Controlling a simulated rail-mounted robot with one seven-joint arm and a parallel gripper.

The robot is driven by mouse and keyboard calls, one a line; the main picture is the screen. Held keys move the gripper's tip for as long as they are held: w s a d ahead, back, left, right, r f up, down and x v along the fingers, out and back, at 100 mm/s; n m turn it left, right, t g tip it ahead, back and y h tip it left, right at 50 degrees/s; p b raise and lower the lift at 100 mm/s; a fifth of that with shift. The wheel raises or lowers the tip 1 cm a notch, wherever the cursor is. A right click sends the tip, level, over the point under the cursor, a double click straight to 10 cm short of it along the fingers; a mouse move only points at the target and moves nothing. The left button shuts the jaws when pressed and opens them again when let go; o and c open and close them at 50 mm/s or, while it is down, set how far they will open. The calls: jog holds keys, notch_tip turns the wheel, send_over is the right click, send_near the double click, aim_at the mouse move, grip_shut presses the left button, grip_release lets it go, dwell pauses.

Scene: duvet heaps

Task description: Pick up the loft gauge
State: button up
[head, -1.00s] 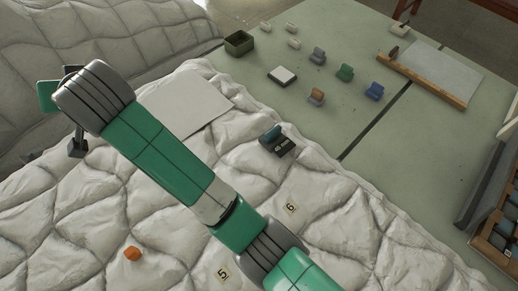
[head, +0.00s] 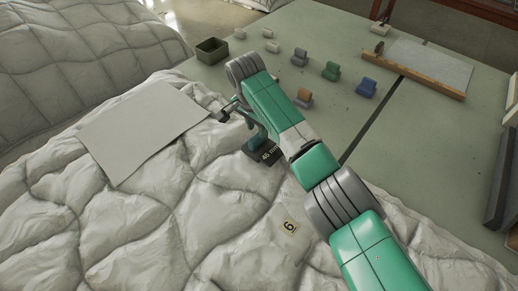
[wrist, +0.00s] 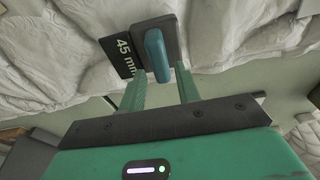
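The loft gauge is a dark block with a rounded teal handle and a "45 mm" label. In the head view the loft gauge (head: 258,149) lies on the edge of the white quilted duvet, partly hidden by my arm. In the wrist view the gauge's teal handle (wrist: 156,48) stands straight ahead. My gripper (wrist: 160,76) is open there, with its two green fingers on either side of the handle's near end. A gap shows between each finger and the handle. In the head view my gripper is just above the gauge, its fingertips unclear.
A white sheet (head: 140,130) lies on the duvet to the left, and a "6" tag (head: 289,227) lies nearer. On the green table behind are an olive bin (head: 212,51), several small coloured blocks and a wood-edged board (head: 428,72).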

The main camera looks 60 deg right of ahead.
aim_at(258, 135)
jog(key=f+b, duration=0.1)
jog(key=f, duration=0.2)
jog(key=f+b, duration=0.1)
jog(key=f, duration=0.1)
jog(key=shift+s+d+b, duration=0.2)
jog(key=shift+d+b, duration=0.1)
grip_shut()
jog(key=shift+r+p, duration=0.4)
jog(key=shift+r, duration=0.15)
notch_tip(258, 135, up, 3)
jog(key=shift+w+p, duration=0.1)
jog(key=shift+p, duration=0.7)
jog(key=s+a+r+p, duration=0.1)
jog(key=s+a+p, duration=0.5)
jog(key=s+a, duration=0.5)
jog(key=shift+s+a, duration=0.15)
jog(key=shift+a, duration=0.1)
